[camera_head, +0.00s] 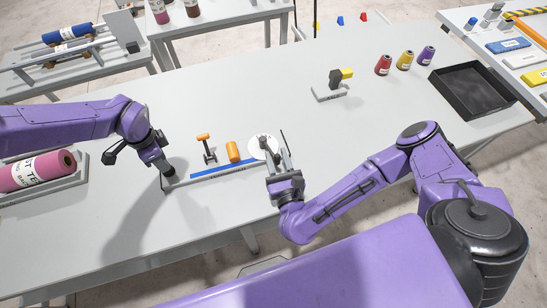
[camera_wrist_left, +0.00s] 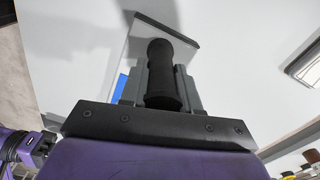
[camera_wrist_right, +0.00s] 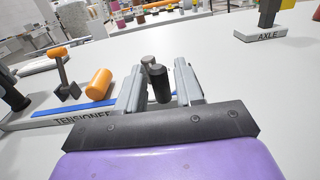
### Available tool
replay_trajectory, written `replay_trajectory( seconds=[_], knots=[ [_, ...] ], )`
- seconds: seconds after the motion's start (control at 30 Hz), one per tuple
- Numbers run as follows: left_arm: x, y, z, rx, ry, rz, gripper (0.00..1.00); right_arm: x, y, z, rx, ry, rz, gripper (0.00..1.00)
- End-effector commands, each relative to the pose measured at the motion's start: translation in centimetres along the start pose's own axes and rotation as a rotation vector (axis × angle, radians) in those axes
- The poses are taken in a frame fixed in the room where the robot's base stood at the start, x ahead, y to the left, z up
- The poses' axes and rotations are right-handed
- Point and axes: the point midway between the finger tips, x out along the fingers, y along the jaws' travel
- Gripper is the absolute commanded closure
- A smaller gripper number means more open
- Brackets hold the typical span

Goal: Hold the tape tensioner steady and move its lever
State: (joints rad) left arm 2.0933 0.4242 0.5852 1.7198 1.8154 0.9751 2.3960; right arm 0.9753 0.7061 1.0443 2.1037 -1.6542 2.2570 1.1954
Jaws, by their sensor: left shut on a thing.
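The tape tensioner (camera_head: 225,180) is a pale base labelled TENSIONER, with a blue strip, an orange-topped post (camera_head: 204,142), an orange roller (camera_head: 233,151) and a white disc (camera_head: 262,148). Its label also shows in the right wrist view (camera_wrist_right: 83,118). My left gripper (camera_head: 163,172) is shut on an upright black handle (camera_wrist_left: 164,75) at the tensioner's left end. My right gripper (camera_head: 277,160) is at the right end, beside the disc. In the right wrist view, its open fingers stand either side of a black grip (camera_wrist_right: 160,84), seemingly the lever's, with gaps visible.
A block labelled AXLE (camera_head: 329,93) stands behind to the right. Thread cones (camera_head: 404,60) and a black tray (camera_head: 482,90) are farther right. A pink roll (camera_head: 38,172) lies in a holder at the left. The table's front is clear.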

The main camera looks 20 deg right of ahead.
Motion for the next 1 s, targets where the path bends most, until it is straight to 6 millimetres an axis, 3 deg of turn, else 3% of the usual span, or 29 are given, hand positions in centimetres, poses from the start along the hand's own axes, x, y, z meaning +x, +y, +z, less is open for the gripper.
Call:
replay_trajectory(
  seconds=[0.03, 0.1, 0.33, 0.6, 0.87, 0.9, 0.93, 1.0],
  knots=[
    [0.5, 0.4, 0.2, 0.003, -0.007, 0.010, 1.00, 0.0, 0.0, -0.1, 0.000, 0.000, 0.000, 0.83],
    [0.5, 0.4, 0.2, 0.003, -0.007, 0.011, 1.00, 0.0, 0.0, -0.1, 0.000, 0.000, 0.000, 1.00],
    [0.5, 0.4, 0.2, 0.003, -0.007, 0.011, 1.00, -0.1, 0.2, -0.1, -0.001, 0.000, 0.000, 1.00],
    [0.5, 0.4, 0.1, 0.004, -0.006, 0.010, 1.00, -0.3, 3.0, -0.1, 0.001, 0.000, 0.002, 1.00],
    [0.5, 0.4, 0.1, 0.005, -0.005, 0.010, 1.00, -0.3, 3.0, -0.1, -0.001, 0.000, -0.001, 1.00],
    [0.5, 0.4, 0.1, 0.005, -0.005, 0.009, 1.00, -0.3, 3.0, -0.1, -0.001, 0.000, -0.001, 0.68],
    [0.5, 0.4, 0.1, 0.005, -0.005, 0.009, 1.00, -0.3, 3.0, -0.1, -0.001, 0.000, -0.001, 0.60],
    [0.5, 0.4, 0.1, 0.005, -0.005, 0.009, 1.00, -0.3, 3.0, -0.1, -0.001, 0.000, -0.001, 0.60]
  ],
)
